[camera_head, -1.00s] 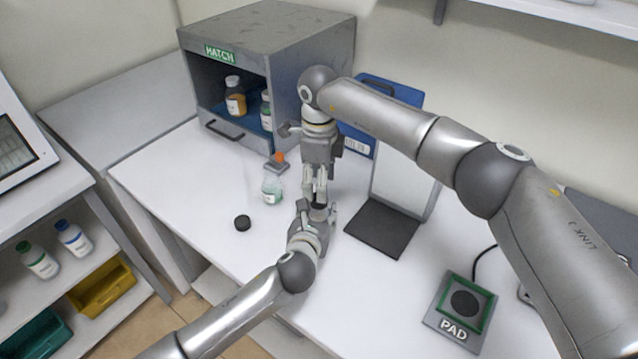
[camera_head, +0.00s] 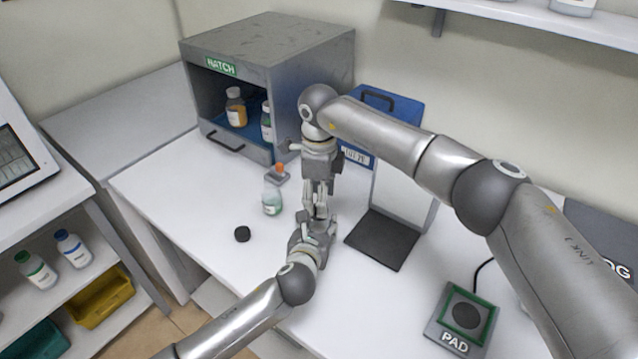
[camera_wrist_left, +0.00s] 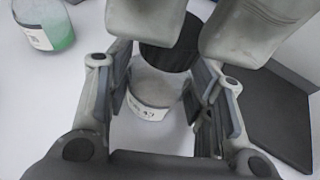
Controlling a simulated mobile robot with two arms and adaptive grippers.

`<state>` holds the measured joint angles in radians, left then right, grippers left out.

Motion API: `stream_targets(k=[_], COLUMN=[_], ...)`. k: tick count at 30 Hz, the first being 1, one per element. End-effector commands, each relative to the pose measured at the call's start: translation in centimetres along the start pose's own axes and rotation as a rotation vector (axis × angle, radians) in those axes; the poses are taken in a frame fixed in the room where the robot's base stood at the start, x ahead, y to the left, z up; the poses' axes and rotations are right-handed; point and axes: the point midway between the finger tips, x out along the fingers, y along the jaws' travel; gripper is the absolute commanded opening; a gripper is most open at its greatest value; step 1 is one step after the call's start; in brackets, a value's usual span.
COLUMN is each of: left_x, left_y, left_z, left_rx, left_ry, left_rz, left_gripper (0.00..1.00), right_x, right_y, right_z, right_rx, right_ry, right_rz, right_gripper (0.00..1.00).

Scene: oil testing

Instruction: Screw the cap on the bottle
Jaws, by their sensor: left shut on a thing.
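My left gripper (camera_wrist_left: 160,115) is shut around a small clear bottle (camera_wrist_left: 152,90) with a white label and pale contents. In the head view the left gripper (camera_head: 317,228) holds it upright near the middle of the table, where it is mostly hidden. A black cap (camera_wrist_left: 172,52) sits at the top of this bottle; whether it is threaded on cannot be told. My right gripper (camera_head: 320,205) points down from above, its fingers at the cap, partly covering it in the wrist view. Whether they grip it is unclear. Another black cap (camera_head: 242,234) lies on the table to the left.
A bottle with green liquid (camera_head: 272,203) stands left of the grippers, apparently uncapped. A small orange-topped item (camera_head: 279,173) is behind it. The hatch box (camera_head: 268,75) holds bottles. A dark plate (camera_head: 383,240) and the pad (camera_head: 462,318) are right. The front left table is clear.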

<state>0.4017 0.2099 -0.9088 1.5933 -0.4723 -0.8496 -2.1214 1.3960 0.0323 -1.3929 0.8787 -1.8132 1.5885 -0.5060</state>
Motion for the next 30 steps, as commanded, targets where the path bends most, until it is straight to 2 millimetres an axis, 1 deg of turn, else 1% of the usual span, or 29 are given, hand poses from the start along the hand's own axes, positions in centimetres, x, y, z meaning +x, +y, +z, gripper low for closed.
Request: stream_targets(k=[1,3,7,11,18,20,29,30], left_x=[0.0,0.0,0.0,0.0,0.0,0.0,0.0,0.0], left_y=[0.0,0.0,0.0,0.0,0.0,0.0,0.0,0.0], left_z=[0.0,0.0,0.0,0.0,0.0,0.0,0.0,0.0], left_rx=[0.0,0.0,0.0,0.0,0.0,0.0,0.0,0.0], left_ry=[0.001,0.001,0.001,0.001,0.001,0.001,0.0,0.0], left_rz=[0.0,0.0,0.0,0.0,0.0,0.0,0.0,0.0], left_gripper=[0.0,0.0,0.0,0.0,0.0,0.0,0.0,0.0], right_x=[0.8,1.8,2.9,3.4,3.4,3.4,3.4,3.3], right_y=[0.1,0.1,0.0,0.0,0.0,0.0,0.0,0.0], right_z=[0.0,0.0,0.0,0.0,0.0,0.0,0.0,0.0], right_rx=[-0.001,-0.001,0.0,-0.001,-0.001,-0.001,-0.001,-0.001], right_ry=[0.002,0.001,0.001,0.001,0.0,0.0,0.0,0.0], right_rz=[0.002,0.001,0.0,-0.001,-0.001,-0.001,-0.001,-0.001], right_gripper=[0.53,0.53,0.53,0.53,0.53,0.47,0.08,0.35])
